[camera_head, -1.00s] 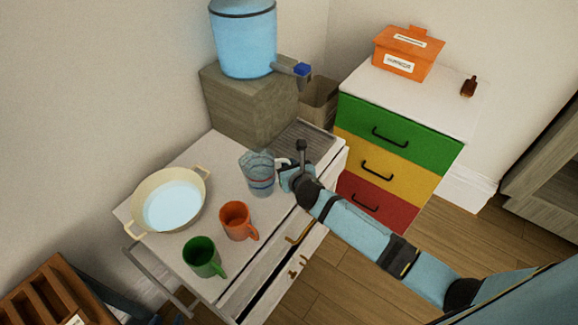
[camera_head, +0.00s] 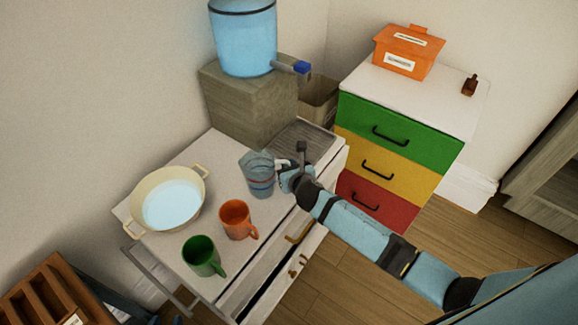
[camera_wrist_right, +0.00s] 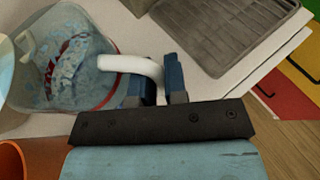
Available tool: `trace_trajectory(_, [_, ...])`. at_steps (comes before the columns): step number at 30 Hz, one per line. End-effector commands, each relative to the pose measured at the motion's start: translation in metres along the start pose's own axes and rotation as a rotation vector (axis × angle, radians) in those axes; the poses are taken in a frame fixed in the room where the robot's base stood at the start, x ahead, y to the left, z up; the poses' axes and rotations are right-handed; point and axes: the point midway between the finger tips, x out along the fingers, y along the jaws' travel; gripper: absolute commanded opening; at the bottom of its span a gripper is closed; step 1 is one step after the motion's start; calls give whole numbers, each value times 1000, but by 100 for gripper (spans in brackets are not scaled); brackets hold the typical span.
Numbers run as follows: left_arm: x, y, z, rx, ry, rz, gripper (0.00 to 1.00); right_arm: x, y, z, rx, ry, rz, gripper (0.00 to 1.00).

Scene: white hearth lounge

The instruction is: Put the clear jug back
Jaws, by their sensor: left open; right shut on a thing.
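The clear jug (camera_head: 260,177), with red bands and a white handle, is over the white cart top (camera_head: 225,170), right of the pan. I cannot tell whether its base touches the surface. My right gripper (camera_head: 291,172) is at the jug's right side, shut on its handle. In the right wrist view, the jug (camera_wrist_right: 85,62) appears at the upper left, and its white handle (camera_wrist_right: 130,64) runs between the blue fingers of the gripper (camera_wrist_right: 165,80). My left gripper is not in view.
An orange mug (camera_head: 236,219), a green mug (camera_head: 202,256) and a cream pan (camera_head: 170,200) with pale blue contents share the cart top. A grey ribbed tray (camera_head: 305,139) lies behind the gripper. A blue dispenser (camera_head: 243,42) stands on a grey block (camera_head: 240,105). A cart drawer (camera_head: 275,265) is open.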

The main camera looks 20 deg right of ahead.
Motion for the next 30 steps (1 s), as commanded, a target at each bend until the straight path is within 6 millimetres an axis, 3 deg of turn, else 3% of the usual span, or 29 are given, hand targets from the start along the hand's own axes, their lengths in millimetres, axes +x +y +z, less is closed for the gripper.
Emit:
trace_trajectory(2, [1, 0, 1, 0, 0, 0, 43, 1, 0, -2, 0, -1, 0, 0])
trace_trajectory(3, [0, 0, 1, 0, 0, 0, 43, 1, 0, 0, 0, -1, 0, 22])
trace_trajectory(6, [0, 0, 1, 0, 0, 0, 43, 1, 0, -1, 0, -1, 0, 43])
trace_trajectory(17, [0, 0, -1, 0, 2, 1, 43, -5, -1, -2, -2, 2, -1, 43])
trace_trajectory(20, [-1, 0, -2, 0, 2, 1, 43, -18, -1, -2, -4, 0, 0, 43])
trace_trajectory(30, [-1, 1, -3, 0, 3, 1, 43, -95, 0, -2, -2, 1, 1, 43])
